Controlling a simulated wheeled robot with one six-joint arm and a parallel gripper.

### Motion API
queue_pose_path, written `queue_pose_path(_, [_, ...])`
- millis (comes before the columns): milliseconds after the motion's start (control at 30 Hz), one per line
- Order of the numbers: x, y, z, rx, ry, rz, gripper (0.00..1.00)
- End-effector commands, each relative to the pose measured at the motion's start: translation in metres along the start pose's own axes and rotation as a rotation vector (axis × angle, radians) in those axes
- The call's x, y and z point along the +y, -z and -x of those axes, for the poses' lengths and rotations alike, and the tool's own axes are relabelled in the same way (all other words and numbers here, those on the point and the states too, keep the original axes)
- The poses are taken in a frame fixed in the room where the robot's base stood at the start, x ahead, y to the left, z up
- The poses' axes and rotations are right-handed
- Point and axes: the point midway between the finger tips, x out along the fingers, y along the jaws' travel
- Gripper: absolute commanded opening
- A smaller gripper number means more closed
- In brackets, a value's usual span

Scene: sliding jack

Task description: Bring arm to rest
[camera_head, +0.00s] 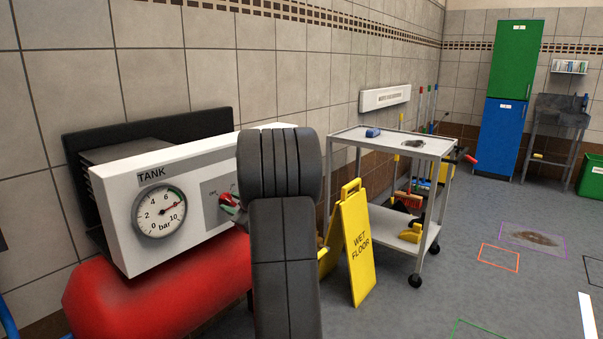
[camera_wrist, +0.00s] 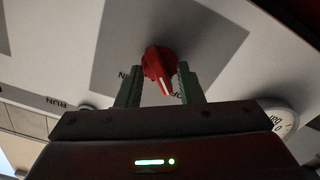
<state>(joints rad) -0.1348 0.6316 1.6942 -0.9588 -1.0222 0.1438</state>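A white tank panel (camera_head: 120,205) stands at the left above a red tank (camera_head: 150,295). In the wrist view, a red knob (camera_wrist: 157,66) with a white mark sits on a grey plate. My gripper (camera_wrist: 159,80) is close to the panel, its two greenish fingers apart on either side of the knob. I cannot tell whether they touch it. In the head view my dark arm hides most of the gripper; red and green parts (camera_head: 230,206) show beside it.
A yellow wet-floor sign (camera_head: 357,242) stands just right of my arm. Behind it is a grey trolley (camera_head: 446,152) with items on its shelves. Green and blue lockers (camera_head: 506,125) and a sink (camera_head: 556,118) stand farther back. The floor at the right is mostly clear.

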Motion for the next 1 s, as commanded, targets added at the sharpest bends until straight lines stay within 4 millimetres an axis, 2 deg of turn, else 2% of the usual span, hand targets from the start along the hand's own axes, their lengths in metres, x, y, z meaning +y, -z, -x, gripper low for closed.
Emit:
queue_pose_path(67, [0.0024, 0.0045, -0.0001, -0.001, 0.001, -0.061, 0.34])
queue_pose_path(533, [0.002, 0.0028, 0.0002, -0.001, 0.0, -0.394, 0.34])
queue_pose_path(1000, [0.0004, -0.0002, 0.0003, 0.001, 0.0, -0.484, 0.34])
